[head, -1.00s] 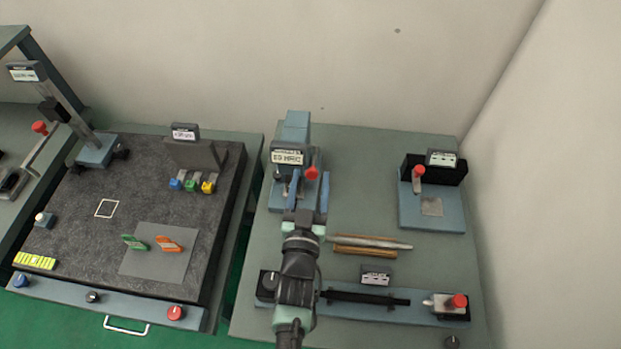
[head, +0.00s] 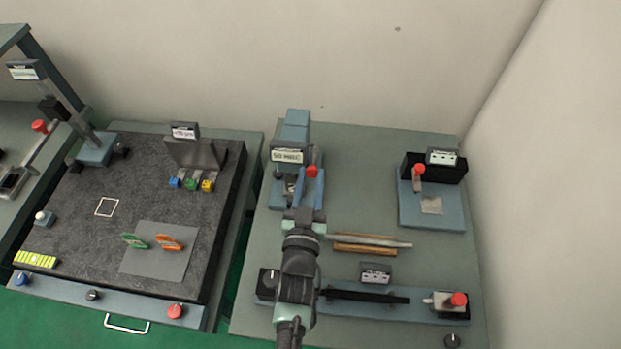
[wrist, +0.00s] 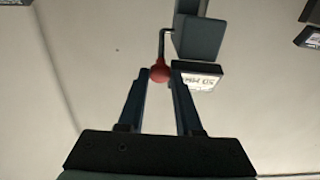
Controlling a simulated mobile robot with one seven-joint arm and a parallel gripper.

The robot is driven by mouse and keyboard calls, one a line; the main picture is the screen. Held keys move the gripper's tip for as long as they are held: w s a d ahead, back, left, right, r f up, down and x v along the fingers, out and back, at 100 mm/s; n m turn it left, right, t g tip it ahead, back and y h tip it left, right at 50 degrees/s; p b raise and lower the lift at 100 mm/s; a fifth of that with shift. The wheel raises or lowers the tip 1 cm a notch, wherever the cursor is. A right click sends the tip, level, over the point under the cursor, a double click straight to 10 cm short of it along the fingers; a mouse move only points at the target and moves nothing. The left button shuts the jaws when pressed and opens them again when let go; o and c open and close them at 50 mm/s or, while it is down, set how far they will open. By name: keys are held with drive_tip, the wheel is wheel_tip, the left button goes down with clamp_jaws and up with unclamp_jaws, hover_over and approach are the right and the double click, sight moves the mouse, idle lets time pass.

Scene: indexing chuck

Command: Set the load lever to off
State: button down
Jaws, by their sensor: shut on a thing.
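The load lever is a grey bent rod (wrist: 163,44) ending in a red ball knob (wrist: 160,73). It stands on the front of a blue tester with a white label (head: 287,155), at the back left of the right-hand bench. The red knob also shows in the head view (head: 312,171). My gripper (wrist: 159,76) is shut on the red knob, one finger on each side of it. In the head view the fingers hide the lower part of the tester, and most of the rod is hard to see there.
A blue fixture with a red-knobbed lever (head: 418,170) stands at the back right. Metal and brass rods (head: 365,250) lie right of my arm. A blue front rail (head: 370,310) carries a dark bar and another red knob. A dark granite plate (head: 85,180) stands to the left.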

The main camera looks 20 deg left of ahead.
sight(311, 167)
idle(0.9)
drive_tip(key=r, duration=0.2)
drive_tip(key=w+r+p, duration=0.1)
drive_tip(key=shift+w+a+r, duration=0.1)
drive_tip(key=shift+a+r, duration=0.05)
drive_tip(key=shift+r, duration=0.2)
drive_tip(key=shift+w+a+r, duration=0.1)
drive_tip(key=shift+w+r, duration=0.05)
drive_tip(key=shift+w, duration=0.1)
drive_tip(key=c, duration=0.6)
unclamp_jaws()
drive_tip(key=shift+s+f, duration=0.1)
drive_tip(key=shift+f, duration=0.15)
drive_tip(key=shift+s+f, duration=0.1)
